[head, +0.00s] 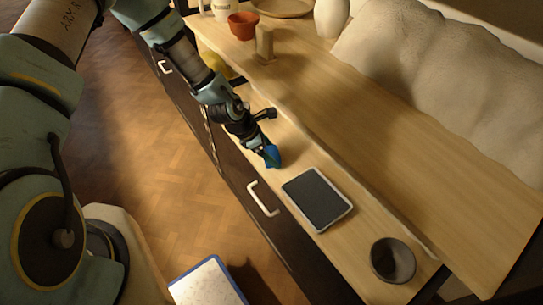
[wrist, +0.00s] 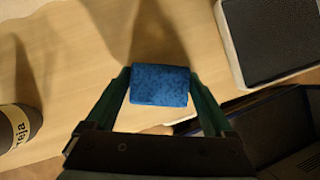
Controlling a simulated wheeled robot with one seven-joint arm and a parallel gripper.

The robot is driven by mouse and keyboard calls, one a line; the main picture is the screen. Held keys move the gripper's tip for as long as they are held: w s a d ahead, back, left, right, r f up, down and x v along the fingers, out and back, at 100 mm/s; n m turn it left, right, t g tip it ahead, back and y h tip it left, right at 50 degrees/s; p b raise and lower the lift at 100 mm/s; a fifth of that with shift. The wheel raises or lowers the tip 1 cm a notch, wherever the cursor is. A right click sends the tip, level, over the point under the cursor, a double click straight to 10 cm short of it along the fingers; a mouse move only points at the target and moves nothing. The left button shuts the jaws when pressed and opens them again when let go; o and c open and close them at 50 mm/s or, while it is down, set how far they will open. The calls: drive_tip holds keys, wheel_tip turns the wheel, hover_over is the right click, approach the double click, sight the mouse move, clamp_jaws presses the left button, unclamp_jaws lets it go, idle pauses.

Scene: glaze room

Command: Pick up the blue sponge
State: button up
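The blue sponge (wrist: 160,85) is a small speckled block. In the wrist view it sits between the two green fingertips of my gripper (wrist: 160,80), which touch its left and right sides. In the head view the sponge (head: 273,154) shows at the end of my gripper (head: 268,152), over the light wooden counter. My gripper appears shut on it. Whether the sponge's underside is clear of the counter is hard to tell.
A dark, pale-rimmed tablet-like slab (head: 318,199) lies close by, with a dark bowl (head: 393,260) beyond it. A labelled dark cylinder (wrist: 18,128) stands left in the wrist view. A raised wooden ledge (head: 400,150) runs alongside. A red pot (head: 243,25) stands at the far end.

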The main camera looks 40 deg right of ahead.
sight(277, 152)
drive_tip(key=c, duration=0.9)
drive_tip(key=shift+r, duration=0.15)
drive_tip(key=shift+r, duration=0.55)
wheel_tip(277, 152, up, 2)
drive_tip(key=shift+r+b, duration=0.1)
drive_tip(key=shift+b, duration=0.35)
drive_tip(key=w+a, duration=0.2)
drive_tip(key=a, duration=0.3)
drive_tip(key=w+a+b, duration=0.1)
drive_tip(key=w+a, duration=0.2)
drive_tip(key=a, duration=0.3)
drive_tip(key=w+a+b, duration=0.1)
drive_tip(key=w+a, duration=0.1)
drive_tip(key=a, duration=0.3)
drive_tip(key=shift+w+a, duration=0.15)
drive_tip(key=shift+w, duration=0.25)
